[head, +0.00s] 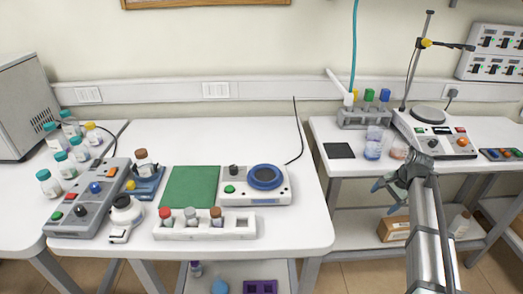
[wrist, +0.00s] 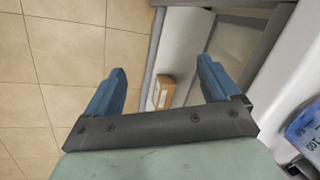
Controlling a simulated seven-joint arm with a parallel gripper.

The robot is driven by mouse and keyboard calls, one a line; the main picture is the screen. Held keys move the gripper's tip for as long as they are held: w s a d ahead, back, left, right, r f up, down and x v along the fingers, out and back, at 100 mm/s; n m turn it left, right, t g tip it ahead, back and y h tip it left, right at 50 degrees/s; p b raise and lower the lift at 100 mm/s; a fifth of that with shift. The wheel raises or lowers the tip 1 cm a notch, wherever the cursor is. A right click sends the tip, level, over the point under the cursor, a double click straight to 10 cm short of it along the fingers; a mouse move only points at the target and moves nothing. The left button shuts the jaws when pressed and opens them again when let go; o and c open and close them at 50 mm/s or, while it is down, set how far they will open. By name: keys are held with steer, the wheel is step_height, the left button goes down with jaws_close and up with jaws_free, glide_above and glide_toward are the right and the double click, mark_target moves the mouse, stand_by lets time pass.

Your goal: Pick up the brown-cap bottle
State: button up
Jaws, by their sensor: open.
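A bottle with a brown cap (head: 142,160) stands upright on a small blue device at the left of the table. A second bottle with a brownish cap (head: 215,217) stands in the white rack (head: 240,228) at the table's front, beside a red-cap bottle (head: 165,217) and a grey-cap bottle (head: 190,216). My gripper (head: 378,186) is at the right, over the gap between the two tables, far from these bottles. In the wrist view its blue fingers (wrist: 162,75) are wide apart with nothing between them.
A green mat (head: 188,187) and a white device with a blue round plate (head: 264,177) lie behind the rack. Several teal-cap bottles (head: 49,183) and a grey control box (head: 88,200) stand left. A cardboard box (wrist: 163,92) sits on the right table's lower shelf.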

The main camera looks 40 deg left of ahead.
steer(key=w+a+r, duration=0.1)
steer(key=a+r, duration=0.3)
steer(key=r, duration=0.3)
steer(key=s+a+r+n, duration=0.2)
steer(key=s+a+n, duration=0.15)
steer(key=a, duration=0.65)
steer(key=s+a+r+n, duration=0.2)
steer(key=s+a+r, duration=0.15)
steer(key=a, duration=0.65)
steer(key=n+h, duration=0.2)
steer(key=n, duration=1.5)
glide_toward(141, 152)
steer(key=shift+m+y, duration=0.25)
steer(key=shift+y, duration=0.05)
steer(key=f, duration=0.6)
steer(key=shift+a+f, duration=0.3)
steer(key=shift+f, duration=0.05)
steer(key=shift+w+a+f, duration=0.1)
steer(key=shift+a+f, duration=0.05)
steer(key=shift+f, duration=0.8)
steer(key=shift+w+a+f, duration=0.1)
steer(key=shift+a+f, duration=0.1)
steer(key=shift+f, duration=0.75)
steer(key=shift+a+f, duration=0.15)
steer(key=shift+f, duration=0.8)
steer(key=shift+c, duration=0.4)
